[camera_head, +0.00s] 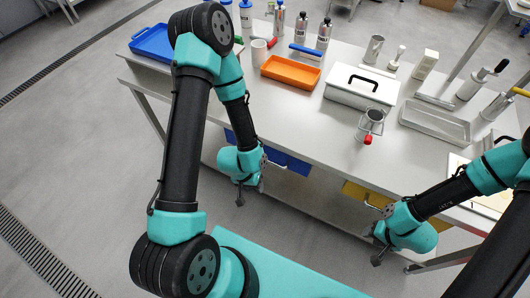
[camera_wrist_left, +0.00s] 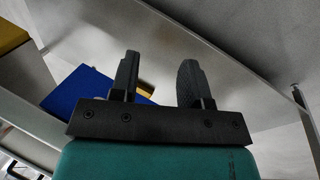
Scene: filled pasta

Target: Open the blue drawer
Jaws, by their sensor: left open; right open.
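The blue drawer (camera_head: 296,165) sits under the front edge of the table, left of its middle. Its front is partly hidden behind my left arm, and a pale handle (camera_head: 275,164) shows beside the wrist. No clear gap shows between drawer and table, though the arm hides part of it. My left gripper (camera_head: 250,190) is open and empty, pointing down in front of the drawer, apart from the handle. In the left wrist view, the blue drawer (camera_wrist_left: 82,92) shows behind the open fingers (camera_wrist_left: 157,80). My right gripper (camera_head: 377,250) is open and empty near the yellow drawer.
A yellow drawer (camera_head: 362,195) is under the table further right. On the table (camera_head: 300,125) stand an orange tray (camera_head: 290,72), a white lidded box (camera_head: 361,88), a metal tray (camera_head: 435,122) and a strainer with a red handle (camera_head: 371,122). Floor in front of the blue drawer looks clear.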

